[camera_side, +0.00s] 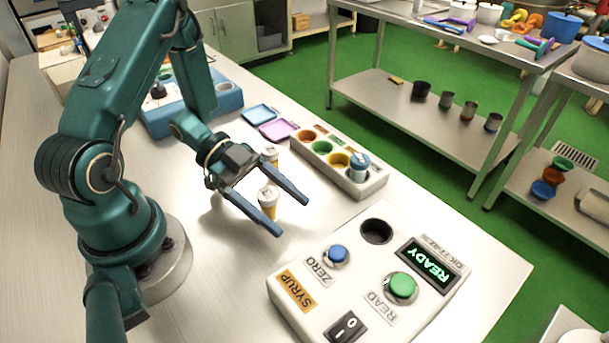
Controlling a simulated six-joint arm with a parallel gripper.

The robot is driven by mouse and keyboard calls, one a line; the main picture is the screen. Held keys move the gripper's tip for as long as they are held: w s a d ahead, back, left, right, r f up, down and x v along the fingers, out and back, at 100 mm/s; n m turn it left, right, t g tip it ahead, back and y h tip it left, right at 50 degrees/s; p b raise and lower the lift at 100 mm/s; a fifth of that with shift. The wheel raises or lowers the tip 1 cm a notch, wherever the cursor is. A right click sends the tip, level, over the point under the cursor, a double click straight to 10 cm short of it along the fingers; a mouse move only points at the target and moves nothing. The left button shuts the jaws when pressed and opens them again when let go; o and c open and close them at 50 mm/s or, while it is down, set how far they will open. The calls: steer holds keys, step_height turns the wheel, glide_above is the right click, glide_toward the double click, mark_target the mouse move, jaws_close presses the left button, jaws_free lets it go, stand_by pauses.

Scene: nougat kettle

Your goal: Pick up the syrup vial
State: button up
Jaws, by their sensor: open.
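A small vial with a white cap and a yellow-orange body (268,204) stands upright on the table and appears between the two fingers of my gripper (294,218). The fingers are wide apart, with a gap visible beside the vial. A second similar vial (271,156) stands just behind the gripper, partly hidden by it. I cannot read a label on either vial, so I cannot tell which one is the syrup vial.
A white rack (375,187) with coloured wells holds a blue-and-white container (359,167). A white machine (345,290) marked SYRUP, with a round well and READY display, stands at the front. Blue (259,114) and purple (277,129) trays lie behind. Table at left is clear.

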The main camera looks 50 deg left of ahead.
steer(key=shift+d, duration=0.15)
jaws_close()
steer(key=shift+r, duration=0.1)
